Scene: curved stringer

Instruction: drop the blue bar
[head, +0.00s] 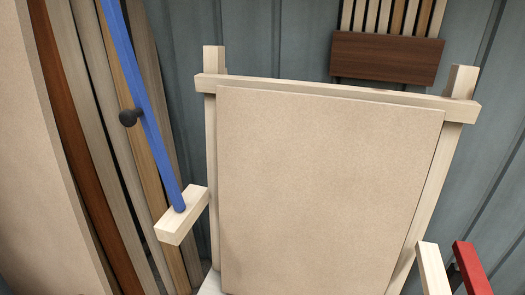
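The blue bar (145,95) runs from the top edge of the head view at the left down to a pale wooden block (174,229). It is tilted, with its upper end cut off by the frame. Its lower end meets the top of the block; whether it is fixed there I cannot tell. Neither of my grippers shows in this view, and nothing visible is holding the bar.
A large tan panel (325,190) in a pale wooden frame fills the middle. Long planks (80,120) lean at the left. A brown board (388,58) with slats is at the top right. A red piece (472,268) and a pale post (432,270) stand at the lower right.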

